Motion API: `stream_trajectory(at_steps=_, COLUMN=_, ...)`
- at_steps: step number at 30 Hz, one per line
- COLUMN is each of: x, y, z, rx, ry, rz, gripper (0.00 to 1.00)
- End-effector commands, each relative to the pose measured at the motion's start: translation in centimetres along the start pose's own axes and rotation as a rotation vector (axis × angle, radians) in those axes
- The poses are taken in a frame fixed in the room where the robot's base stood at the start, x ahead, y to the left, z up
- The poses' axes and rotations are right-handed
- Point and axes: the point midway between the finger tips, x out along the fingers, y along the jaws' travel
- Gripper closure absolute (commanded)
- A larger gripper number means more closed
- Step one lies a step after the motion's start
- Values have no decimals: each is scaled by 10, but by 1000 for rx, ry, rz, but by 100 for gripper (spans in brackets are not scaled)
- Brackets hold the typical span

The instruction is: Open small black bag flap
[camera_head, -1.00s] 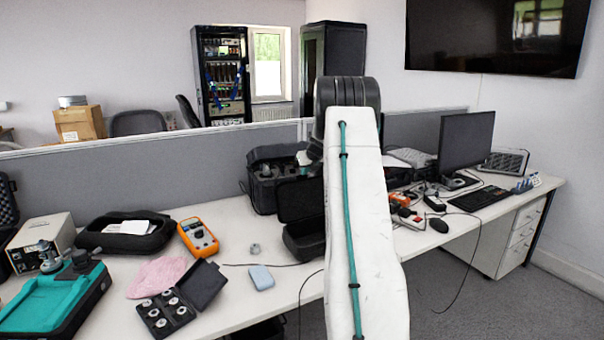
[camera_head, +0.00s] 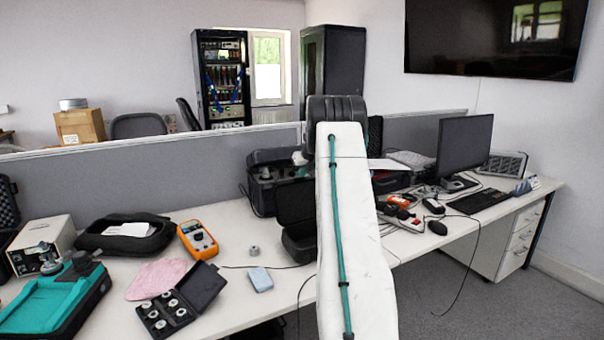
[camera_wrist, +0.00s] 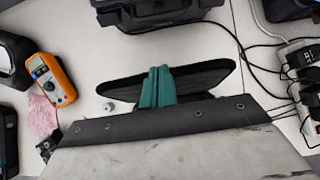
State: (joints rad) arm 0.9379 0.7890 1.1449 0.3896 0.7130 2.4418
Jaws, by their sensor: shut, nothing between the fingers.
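The small black bag (camera_head: 298,205) stands on the desk, left of my arm in the head view. A dark panel stands upright at its back, and its lower body sits in front. My arm hides its right side. My gripper (camera_wrist: 158,86) shows green fingers in the wrist view. They are shut together and empty. A dark rounded shape shows behind them on both sides; I cannot tell whether it is the bag or part of my gripper, nor whether the fingers touch the flap. In the head view my arm hides the fingers.
An orange multimeter (camera_head: 198,238), a small grey knob (camera_head: 254,250) and a light blue block (camera_head: 260,279) lie left of the bag. A larger black case (camera_head: 268,175) stands behind it. Cables and power strips (camera_wrist: 300,70) lie to the right. A monitor (camera_head: 464,150) stands farther right.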

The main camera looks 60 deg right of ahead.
Motion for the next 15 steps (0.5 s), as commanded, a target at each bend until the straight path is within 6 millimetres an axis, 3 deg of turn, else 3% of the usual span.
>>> stream_trajectory(at_steps=12, x=-30, y=0, z=-18, rx=4, ry=-1, rz=-4, gripper=100)
stream_trajectory(at_steps=15, x=-31, y=1, z=-2, rx=2, ry=-2, rz=-2, gripper=100)
